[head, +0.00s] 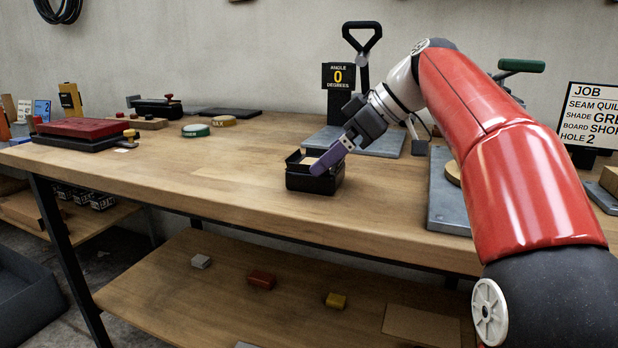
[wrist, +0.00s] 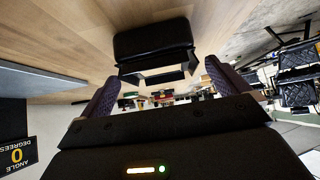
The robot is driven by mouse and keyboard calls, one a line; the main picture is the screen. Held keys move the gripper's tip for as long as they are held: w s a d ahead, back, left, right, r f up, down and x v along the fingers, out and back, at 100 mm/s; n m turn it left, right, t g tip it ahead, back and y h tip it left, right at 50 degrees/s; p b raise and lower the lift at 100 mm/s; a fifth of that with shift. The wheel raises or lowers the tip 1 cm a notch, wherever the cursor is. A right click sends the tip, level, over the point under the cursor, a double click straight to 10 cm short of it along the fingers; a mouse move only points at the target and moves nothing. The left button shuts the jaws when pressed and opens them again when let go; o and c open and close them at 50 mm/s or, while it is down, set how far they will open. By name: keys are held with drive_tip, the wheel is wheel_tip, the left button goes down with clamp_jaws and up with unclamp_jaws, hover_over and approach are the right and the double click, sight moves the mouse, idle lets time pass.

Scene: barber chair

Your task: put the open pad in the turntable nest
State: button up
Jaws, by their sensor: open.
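A small black open-topped box (head: 315,181) with a tan inside sits near the front edge of the wooden bench; it may be the open pad, but I cannot be sure. My gripper (head: 323,163) is directly over it, its purple finger slanting down across the box's top. In the wrist view the box (wrist: 155,42) lies ahead of my gripper (wrist: 160,88), whose two purple fingers are wide apart. Whether they touch the box I cannot tell. A sign reading angle 0 degrees (head: 338,76) stands behind, by a grey plate (head: 385,143). I cannot make out the turntable nest clearly.
A red-topped black box (head: 84,128) is at the left of the bench (head: 220,172). Green (head: 196,130) and yellow (head: 223,121) discs lie at the back. A job board (head: 592,115) and a second grey plate (head: 437,190) are at right.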

drive_tip(key=x, duration=0.4)
drive_tip(key=shift+w+a+f+b, duration=0.15)
drive_tip(key=shift+a+f+b, duration=0.15)
drive_tip(key=shift+b, duration=0.1)
drive_tip(key=c, duration=1.1)
drive_tip(key=shift+r, duration=0.2)
drive_tip(key=shift+r+p, duration=3.95)
drive_tip(key=shift+r, duration=4.8)
